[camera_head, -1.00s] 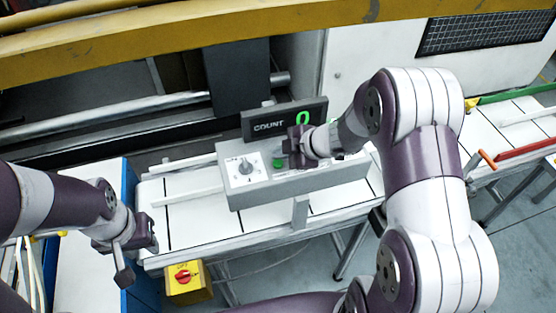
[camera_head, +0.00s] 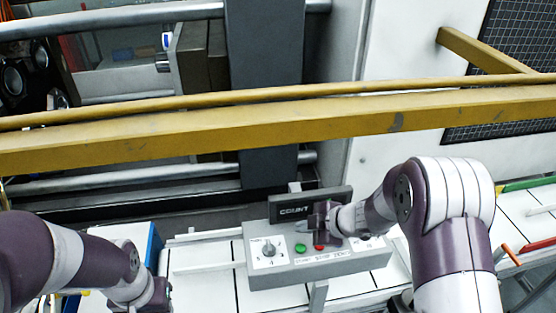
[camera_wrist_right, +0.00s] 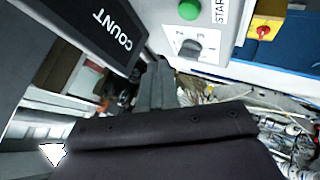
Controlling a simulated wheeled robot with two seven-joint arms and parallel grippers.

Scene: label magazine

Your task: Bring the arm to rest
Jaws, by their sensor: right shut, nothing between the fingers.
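My right gripper (camera_head: 318,222) is shut and empty. It is over the grey control box (camera_head: 330,268), in front of the dark COUNT display (camera_head: 287,209), and hides part of that display. I cannot tell whether it touches the box. In the right wrist view its fingers (camera_wrist_right: 157,88) are together, between the COUNT display (camera_wrist_right: 95,35) and the box's dial (camera_wrist_right: 190,48). My left gripper (camera_head: 155,298) is at the lower left, cut off by the frame's bottom edge, so its jaw state does not show.
The box has a dial (camera_head: 268,248), a green button (camera_head: 300,248) and a red button (camera_head: 319,247). It stands on a white conveyor (camera_head: 205,285). A red bar (camera_head: 538,246) lies at the right.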

